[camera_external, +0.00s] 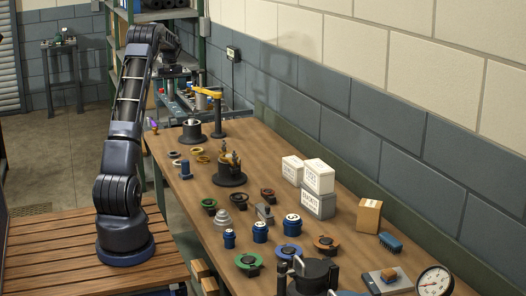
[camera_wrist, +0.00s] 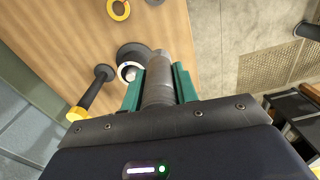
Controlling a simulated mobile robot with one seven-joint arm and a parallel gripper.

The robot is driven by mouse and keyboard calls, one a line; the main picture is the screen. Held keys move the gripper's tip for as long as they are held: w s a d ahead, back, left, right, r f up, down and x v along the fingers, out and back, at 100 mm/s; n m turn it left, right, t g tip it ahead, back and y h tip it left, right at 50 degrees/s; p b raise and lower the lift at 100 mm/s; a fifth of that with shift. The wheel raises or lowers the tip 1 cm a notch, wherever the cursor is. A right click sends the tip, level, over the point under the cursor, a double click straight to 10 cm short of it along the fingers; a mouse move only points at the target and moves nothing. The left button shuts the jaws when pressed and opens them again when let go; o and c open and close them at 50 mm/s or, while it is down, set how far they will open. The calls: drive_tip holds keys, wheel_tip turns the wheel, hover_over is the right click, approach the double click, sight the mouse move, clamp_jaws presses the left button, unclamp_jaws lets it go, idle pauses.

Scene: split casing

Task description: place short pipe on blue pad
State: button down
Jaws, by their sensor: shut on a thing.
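A grey short pipe (camera_wrist: 158,82) is between the two teal fingers of my gripper (camera_wrist: 159,76) in the wrist view. The gripper is shut on its sides, and its far end sticks out past the fingertips. In the external view my gripper is at the far end of the workbench, small and hard to make out, so the pipe is not clear there. A blue round, ring-like pad (camera_external: 289,252) lies near the front of the bench, far from my gripper, between a green one (camera_external: 249,262) and an orange one (camera_external: 326,243).
A black flanged post (camera_external: 192,132) stands just beyond the pipe in the wrist view (camera_wrist: 131,58), beside a yellow-topped post (camera_external: 218,116). A flanged fixture (camera_external: 230,170), blue jars (camera_external: 260,232), boxes (camera_external: 319,177) and a gauge (camera_external: 434,281) crowd the bench (camera_external: 190,205).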

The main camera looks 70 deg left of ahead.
drive_tip(key=w+d+r, duration=0.1)
drive_tip(key=d+r, duration=0.3)
drive_tip(key=d, duration=1.3)
drive_tip(key=n, duration=0.1)
hover_over(185, 161)
drive_tip(key=f, duration=1.9)
drive_tip(key=shift+a+f, duration=0.2)
drive_tip(key=shift+f, duration=0.15)
drive_tip(key=shift+f, duration=0.2)
drive_tip(key=c, duration=1.1)
unclamp_jaws()
wheel_tip(185, 161, up, 12)
drive_tip(key=shift+r, duration=0.2)
drive_tip(key=shift+w, duration=0.1)
